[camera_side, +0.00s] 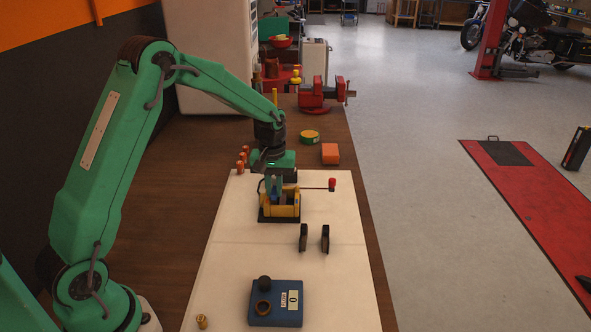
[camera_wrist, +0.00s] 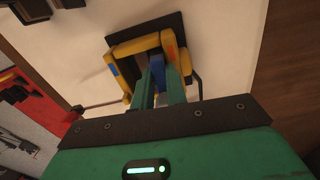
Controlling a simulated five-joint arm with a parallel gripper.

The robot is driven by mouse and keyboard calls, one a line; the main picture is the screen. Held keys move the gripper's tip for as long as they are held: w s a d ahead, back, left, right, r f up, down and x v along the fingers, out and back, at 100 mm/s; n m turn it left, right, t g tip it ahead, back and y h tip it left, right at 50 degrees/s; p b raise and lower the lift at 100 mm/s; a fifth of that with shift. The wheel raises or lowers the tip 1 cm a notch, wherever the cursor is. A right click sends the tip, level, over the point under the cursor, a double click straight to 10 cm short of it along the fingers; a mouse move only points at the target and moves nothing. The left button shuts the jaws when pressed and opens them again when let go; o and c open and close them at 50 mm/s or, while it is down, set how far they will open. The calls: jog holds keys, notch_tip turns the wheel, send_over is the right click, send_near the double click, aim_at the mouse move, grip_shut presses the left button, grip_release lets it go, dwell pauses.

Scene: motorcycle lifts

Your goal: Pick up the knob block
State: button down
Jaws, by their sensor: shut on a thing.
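My gripper (camera_side: 274,187) points down into a yellow fixture (camera_side: 295,207) on a black base plate, in the middle of the white mat. In the wrist view its green fingers (camera_wrist: 160,80) are shut on a small blue block (camera_wrist: 157,66), between the yellow walls (camera_wrist: 122,72) of the fixture. The fingers hide much of the block, and I cannot see a knob on it or tell whether it is clear of the fixture's floor. A thin rod with a red end (camera_side: 332,184) sticks out to the right of the fixture.
Two black upright pieces (camera_side: 325,238) stand front right of the fixture. A blue box (camera_side: 288,316) with a black ball, a ring and a display sits near the front.

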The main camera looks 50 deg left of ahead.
aim_at(275, 191)
notch_tip(275, 191, up, 18)
dwell(0.6)
jog(key=shift+d+f, duration=0.1)
jog(key=shift+f, duration=0.05)
dwell(0.4)
